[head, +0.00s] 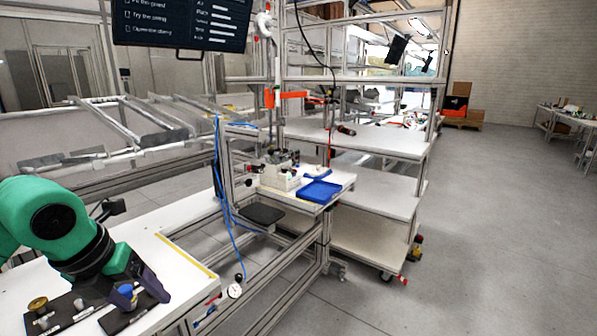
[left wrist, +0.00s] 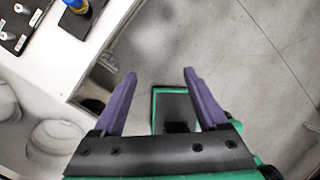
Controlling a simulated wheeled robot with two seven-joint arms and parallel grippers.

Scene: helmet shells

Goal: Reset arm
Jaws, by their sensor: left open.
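My left arm comes in from the left over a white worktable, and my left gripper (head: 150,284) hangs near the table's front part. In the left wrist view its two purple fingers (left wrist: 160,74) are spread apart with nothing between them. Grey floor and a green-edged dark part of my own body show beyond them. A blue-and-yellow knob (head: 125,291) on a black plate shows close to the gripper in the head view. It also shows in the left wrist view (left wrist: 76,5), off to the upper left of the fingers. My right gripper is in neither view.
The white table (head: 190,212) holds a black plate with brass and metal fittings (head: 38,304). A second bench with a blue tray (head: 318,191) and a small machine (head: 280,176) stands ahead. Shelving (head: 375,140) is behind it. The floor at right (head: 480,240) is clear.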

